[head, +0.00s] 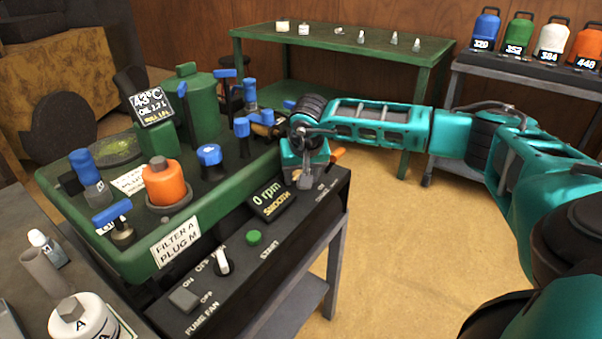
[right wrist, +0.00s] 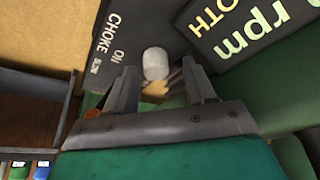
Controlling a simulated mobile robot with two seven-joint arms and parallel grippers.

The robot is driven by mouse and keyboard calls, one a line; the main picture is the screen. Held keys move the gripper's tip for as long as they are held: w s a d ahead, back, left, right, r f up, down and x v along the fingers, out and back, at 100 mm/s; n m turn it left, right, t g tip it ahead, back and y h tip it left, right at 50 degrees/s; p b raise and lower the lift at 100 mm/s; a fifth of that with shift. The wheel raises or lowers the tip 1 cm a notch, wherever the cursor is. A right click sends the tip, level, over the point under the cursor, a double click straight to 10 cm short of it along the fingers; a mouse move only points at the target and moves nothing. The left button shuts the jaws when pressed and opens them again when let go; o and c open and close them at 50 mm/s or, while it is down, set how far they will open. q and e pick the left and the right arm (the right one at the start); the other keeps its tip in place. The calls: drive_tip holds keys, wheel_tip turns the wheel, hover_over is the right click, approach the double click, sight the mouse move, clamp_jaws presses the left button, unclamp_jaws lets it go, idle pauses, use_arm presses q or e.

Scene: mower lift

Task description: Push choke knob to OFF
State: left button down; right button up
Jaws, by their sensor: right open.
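The choke knob (right wrist: 155,63) is a pale, rounded knob on the dark panel, beside the words CHOKE and ON in the right wrist view. In the head view my right gripper covers that panel corner, and I cannot make the knob out there. My right gripper (head: 306,181) points down at the panel's far right end. In the right wrist view its open fingers (right wrist: 160,76) stand either side of the space just before the knob. I cannot tell whether either finger touches it. My left gripper is not in view.
The dark control panel (head: 226,283) carries a 0 rpm display (head: 271,199), a green START button (head: 254,238), a white switch (head: 222,262) and a fume fan switch (head: 184,300). Floor on the right is clear.

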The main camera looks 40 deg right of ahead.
use_arm(q)
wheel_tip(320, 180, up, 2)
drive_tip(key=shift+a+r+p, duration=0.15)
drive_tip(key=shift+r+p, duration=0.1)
drive_tip(key=shift+p, duration=0.9)
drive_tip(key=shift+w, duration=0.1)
use_arm(e)
drive_tip(key=v, duration=1.2)
drive_tip(key=shift+s+r, duration=0.15)
drive_tip(key=shift+r, duration=0.25)
drive_tip(key=shift+a, duration=0.1)
